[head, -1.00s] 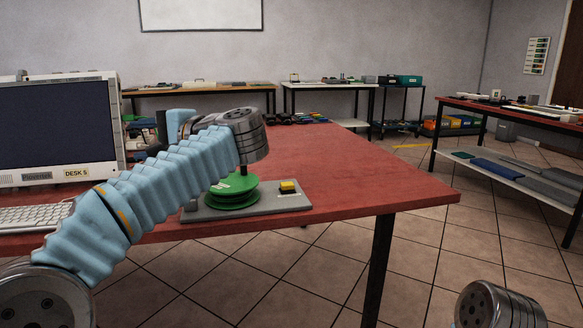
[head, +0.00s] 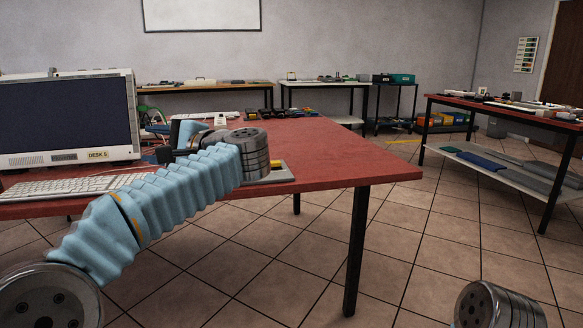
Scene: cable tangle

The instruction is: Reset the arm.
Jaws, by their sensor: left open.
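My left arm (head: 150,205), in a pale blue ribbed sleeve, reaches in from the lower left over the red desk (head: 335,165). My left gripper (head: 166,152) is open, with its dark fingers small and partly hidden behind the wrist, above the desk beside the monitor. I cannot see anything held in it. A metal joint of my right arm (head: 500,305) shows at the lower right; the right gripper is out of view. A grey plate (head: 284,176) on the desk shows only at its right end; my left arm hides the rest.
A monitor (head: 68,118) and a keyboard (head: 75,187) stand on the desk at left. Several small dark items (head: 285,113) lie at its far edge. Another red-topped table (head: 500,111) with a lower shelf stands at right. Open tiled floor (head: 440,250) lies between.

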